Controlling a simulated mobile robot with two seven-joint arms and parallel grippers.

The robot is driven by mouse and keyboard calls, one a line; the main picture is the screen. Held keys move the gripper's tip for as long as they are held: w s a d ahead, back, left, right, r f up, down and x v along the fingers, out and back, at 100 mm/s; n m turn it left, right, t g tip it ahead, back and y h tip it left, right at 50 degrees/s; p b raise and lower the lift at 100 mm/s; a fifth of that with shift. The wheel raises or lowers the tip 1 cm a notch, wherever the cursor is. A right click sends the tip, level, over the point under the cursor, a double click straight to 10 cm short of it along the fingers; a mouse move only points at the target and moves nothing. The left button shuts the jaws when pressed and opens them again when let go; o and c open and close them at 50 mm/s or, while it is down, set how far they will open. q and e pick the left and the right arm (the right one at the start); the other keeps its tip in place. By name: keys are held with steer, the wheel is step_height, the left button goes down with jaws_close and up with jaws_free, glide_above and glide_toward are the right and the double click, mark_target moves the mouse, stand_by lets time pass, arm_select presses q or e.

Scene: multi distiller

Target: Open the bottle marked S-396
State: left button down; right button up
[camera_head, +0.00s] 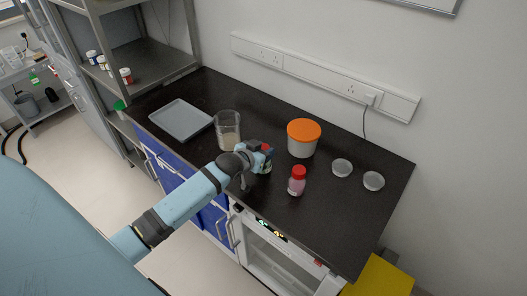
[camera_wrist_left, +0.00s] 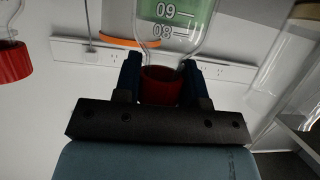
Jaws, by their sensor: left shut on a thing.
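My left gripper (camera_head: 262,152) reaches over the dark bench and is shut on the red cap (camera_wrist_left: 161,90) of a clear bottle (camera_wrist_left: 172,22). The bottle has green contents and white volume marks. In the head view my gripper mostly hides this bottle (camera_head: 265,168). In the wrist view, which is upside down, the cap sits between the two fingers at the bottle's neck. A second bottle (camera_head: 296,186) with a red cap and pinkish contents stands upright to the right. I cannot read S-396 on either bottle. My right gripper is not in view.
A beaker (camera_head: 228,131) stands left of my gripper, and a grey tray (camera_head: 181,119) lies further left. A white tub with an orange lid (camera_head: 304,131) stands behind. Two clear dishes (camera_head: 342,168) (camera_head: 374,181) lie at the right. The bench's front right is clear.

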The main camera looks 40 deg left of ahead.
arm_select(q)
steer(key=shift+f, duration=0.2)
steer(key=shift+f, duration=0.15)
steer(key=c, duration=0.7)
jaws_free()
